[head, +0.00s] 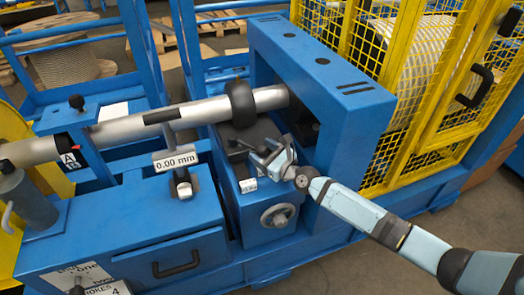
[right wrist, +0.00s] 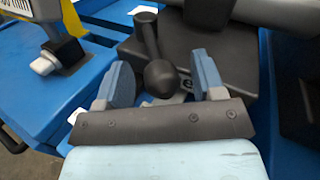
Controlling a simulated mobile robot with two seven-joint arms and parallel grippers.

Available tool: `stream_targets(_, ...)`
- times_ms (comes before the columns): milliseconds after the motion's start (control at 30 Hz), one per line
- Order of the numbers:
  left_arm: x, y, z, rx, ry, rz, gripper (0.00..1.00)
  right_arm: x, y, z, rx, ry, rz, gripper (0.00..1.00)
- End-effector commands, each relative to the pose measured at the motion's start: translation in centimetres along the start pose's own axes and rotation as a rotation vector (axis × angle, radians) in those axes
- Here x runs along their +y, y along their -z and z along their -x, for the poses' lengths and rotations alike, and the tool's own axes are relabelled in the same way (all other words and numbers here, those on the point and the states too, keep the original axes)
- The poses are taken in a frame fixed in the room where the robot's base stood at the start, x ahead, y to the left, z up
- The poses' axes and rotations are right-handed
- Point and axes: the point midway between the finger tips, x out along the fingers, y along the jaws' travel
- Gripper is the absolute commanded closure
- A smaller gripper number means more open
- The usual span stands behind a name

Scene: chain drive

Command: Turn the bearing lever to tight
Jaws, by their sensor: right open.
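The bearing lever (right wrist: 152,45) is a black handle with a round knob, on a dark block. In the right wrist view the knob stands between my open right fingers (right wrist: 162,82), with a visible gap on each side. In the head view my right gripper (head: 271,159) is over the blue bearing stand, just right of the lever (head: 243,144). A small white label (head: 248,185) sits on the stand's front, too small to read. My left gripper is not in view.
A steel shaft (head: 205,110) runs through a black collar (head: 240,103) above the stand. A gauge reading 0.00 mm (head: 175,159) stands to the left. A blue frame (head: 325,75) and yellow mesh guard (head: 405,120) rise behind.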

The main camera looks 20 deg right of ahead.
Motion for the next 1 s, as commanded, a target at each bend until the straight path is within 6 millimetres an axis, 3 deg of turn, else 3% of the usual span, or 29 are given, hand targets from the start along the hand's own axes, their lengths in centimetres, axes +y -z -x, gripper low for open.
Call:
stream_targets(600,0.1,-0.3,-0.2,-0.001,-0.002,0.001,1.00,0.0,0.1,12.0,0.002,-0.001,0.002,0.38)
stream_targets(800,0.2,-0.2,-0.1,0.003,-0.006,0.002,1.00,0.0,0.0,13.3,0.001,-0.001,0.001,0.38)
stream_targets(1000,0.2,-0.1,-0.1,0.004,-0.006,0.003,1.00,0.0,0.0,13.4,0.000,0.000,0.000,0.38)
